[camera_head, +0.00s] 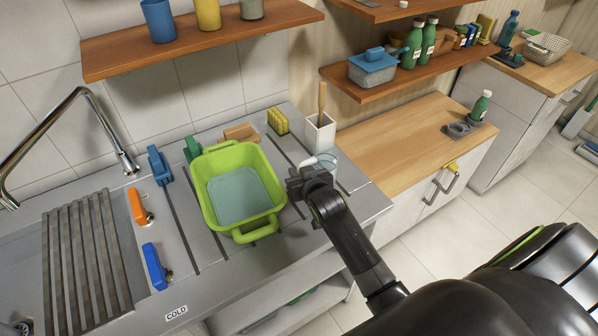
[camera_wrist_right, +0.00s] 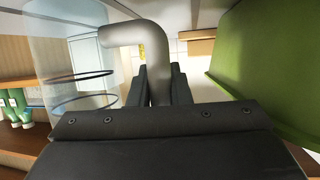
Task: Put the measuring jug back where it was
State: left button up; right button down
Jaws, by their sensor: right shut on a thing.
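The clear measuring jug (camera_head: 330,163) is beside the green basin, over the right part of the sink counter. My right gripper (camera_head: 312,172) is shut on its handle. In the right wrist view the grey curved handle (camera_wrist_right: 135,36) runs down between the fingers, and the see-through jug body (camera_wrist_right: 65,60) with dark rings is at the left. I cannot tell whether the jug's base touches the counter. My left gripper is not in view.
The green basin (camera_head: 274,192) stands just left of my gripper. A white holder (camera_head: 318,137) with a wooden handle and a yellow sponge (camera_head: 278,121) are behind the jug. The wooden counter (camera_head: 400,140) to the right is mostly clear. A shelf (camera_head: 420,75) with bottles hangs above it.

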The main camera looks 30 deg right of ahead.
jog(key=shift+f, duration=0.2)
jog(key=c, duration=1.3)
grip_release()
jog(key=shift+c, duration=0.2)
jog(key=shift+r, duration=0.1)
jog(key=shift+r, duration=0.15)
jog(key=shift+s+r, duration=0.15)
jog(key=shift+s, duration=0.4)
jog(key=b+v, duration=0.1)
jog(key=v, duration=0.9)
jog(key=shift+s+r+b, duration=0.25)
jog(key=shift+s+b, duration=0.1)
